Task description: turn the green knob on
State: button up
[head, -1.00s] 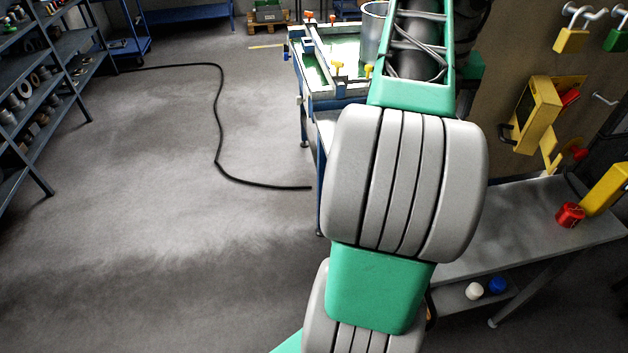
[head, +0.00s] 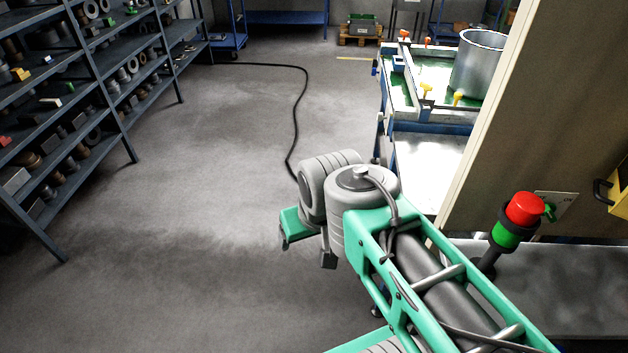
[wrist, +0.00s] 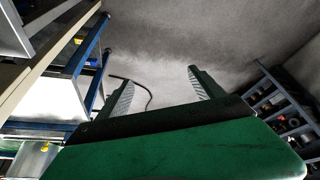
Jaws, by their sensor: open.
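A small green knob (head: 549,213) shows in the head view at the right, by a pale labelled plate (head: 560,202) on the brown panel. It is partly hidden behind a red and green lamp-like post (head: 524,209), and I cannot tell its setting. My gripper (head: 306,250) hangs over the open floor, left of the panel and well apart from the knob. In the wrist view my gripper (wrist: 158,90) has its two fingers spread with nothing between them. The knob is not seen in the wrist view.
A grey worktop (head: 580,270) lies below the panel. The panel's pale edge (head: 478,125) stands beside my arm. A blue-framed bench (head: 440,127) with a metal cylinder (head: 476,65) is behind. Shelves (head: 90,95) line the left. A black cable (head: 298,115) crosses the otherwise clear floor.

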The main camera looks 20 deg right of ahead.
aim_at(549, 214)
jog(key=z, duration=0.05)
jog(key=k, duration=0.5)
jog(key=u, duration=0.3)
jog(key=i, duration=0.4)
jog(key=z, duration=1.1)
jog(key=k, duration=0.8)
jog(key=z, duration=0.05)
jog(key=i, duration=0.45)
jog(key=z, duration=0.05)
